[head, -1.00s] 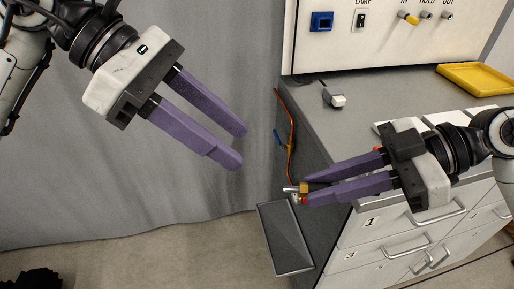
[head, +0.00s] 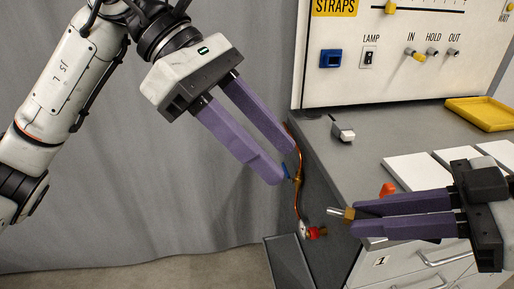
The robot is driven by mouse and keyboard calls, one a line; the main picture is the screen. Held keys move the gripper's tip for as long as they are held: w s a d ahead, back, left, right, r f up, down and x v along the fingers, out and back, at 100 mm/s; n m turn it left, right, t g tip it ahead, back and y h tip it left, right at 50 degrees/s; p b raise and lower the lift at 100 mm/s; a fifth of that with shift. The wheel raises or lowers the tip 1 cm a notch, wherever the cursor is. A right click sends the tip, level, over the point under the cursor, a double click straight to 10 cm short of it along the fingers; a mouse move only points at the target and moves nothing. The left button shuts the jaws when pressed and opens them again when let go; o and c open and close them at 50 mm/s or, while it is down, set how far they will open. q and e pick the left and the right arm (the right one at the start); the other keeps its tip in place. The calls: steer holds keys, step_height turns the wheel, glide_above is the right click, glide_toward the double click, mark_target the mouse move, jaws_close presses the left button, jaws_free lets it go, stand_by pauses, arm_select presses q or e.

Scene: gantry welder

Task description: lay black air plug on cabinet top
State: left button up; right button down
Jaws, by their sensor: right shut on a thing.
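My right gripper (head: 356,219) is shut on a plug (head: 341,213) with a silver tip and a brass collar. The tip points left, past the fingertips. The rest of the plug is hidden between the purple fingers, with only a little dark material showing, so I cannot confirm its colour. The grey cabinet top (head: 380,122) lies behind; the plug is near its front left edge, apparently above it. My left gripper (head: 288,166) is open, its fingertips by the orange hose (head: 298,202) at the cabinet's left side.
A red-collared fitting (head: 315,232) sits at the hose's lower end, above a grey tray (head: 287,262).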

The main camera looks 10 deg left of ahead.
arm_select(q)
steer(key=x, duration=1)
steer(key=shift+d+f, duration=0.2)
steer(key=shift+d, duration=0.1)
jaws_close()
arm_select(e)
steer(key=c, duration=1.6)
jaws_free()
steer(key=shift+o, duration=0.2)
